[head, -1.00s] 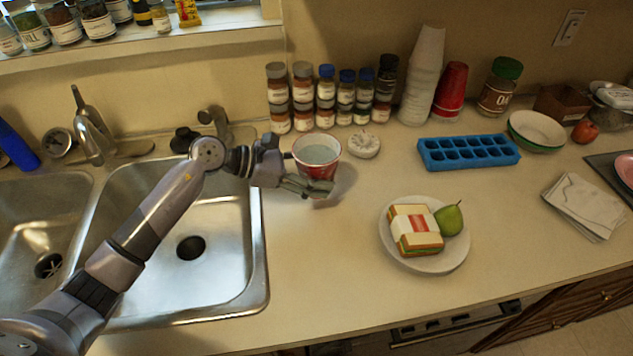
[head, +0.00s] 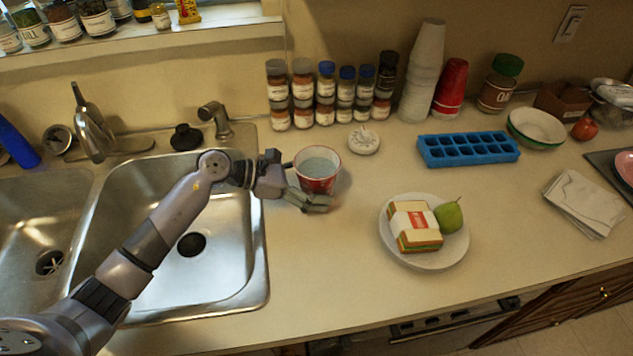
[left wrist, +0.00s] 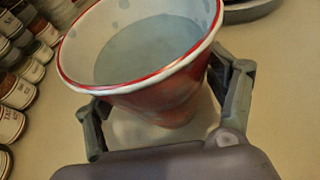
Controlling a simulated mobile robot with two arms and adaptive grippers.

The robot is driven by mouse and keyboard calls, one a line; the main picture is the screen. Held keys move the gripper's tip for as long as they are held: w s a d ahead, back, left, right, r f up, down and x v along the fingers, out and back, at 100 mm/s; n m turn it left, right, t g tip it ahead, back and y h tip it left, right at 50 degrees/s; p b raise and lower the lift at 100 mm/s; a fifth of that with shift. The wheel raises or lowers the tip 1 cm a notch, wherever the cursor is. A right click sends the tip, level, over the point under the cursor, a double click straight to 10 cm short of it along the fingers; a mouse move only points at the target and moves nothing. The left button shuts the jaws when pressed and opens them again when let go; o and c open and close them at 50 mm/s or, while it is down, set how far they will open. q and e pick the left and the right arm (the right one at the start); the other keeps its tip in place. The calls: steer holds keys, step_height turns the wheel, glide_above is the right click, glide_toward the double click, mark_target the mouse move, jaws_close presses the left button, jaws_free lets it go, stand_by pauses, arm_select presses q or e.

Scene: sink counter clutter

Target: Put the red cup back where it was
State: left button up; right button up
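The red cup (head: 317,176) with a white inside stands upright on the counter, right of the sink, with pale liquid in it. It also fills the upper middle of the left wrist view (left wrist: 165,95). My left gripper (head: 300,180) is around the cup from the left, one finger in front and the other mostly hidden behind it. In the left wrist view its fingers (left wrist: 165,105) stand spread on either side of the cup, with gaps beside its lower body, so it looks open. My right gripper is not in view.
Several spice jars (head: 325,98) stand behind the cup, and a round white object (head: 363,141) lies close behind it to the right. The sink (head: 225,270) is left. A plate (head: 440,262) with a sandwich and pear lies right; the counter in front is clear.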

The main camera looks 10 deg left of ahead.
arm_select(q)
steer(key=shift+o, duration=0.2)
steer(key=shift+r, duration=0.25)
steer(key=b+v, duration=0.1)
steer(key=v, duration=0.4)
steer(key=b+v, duration=0.2)
steer(key=v, duration=0.3)
steer(key=shift+s+a+f, duration=0.1)
steer(key=shift+a, duration=0.25)
steer(key=shift+s+a+r, duration=0.25)
steer(key=shift+a+r, duration=0.2)
steer(key=shift+a, duration=0.05)
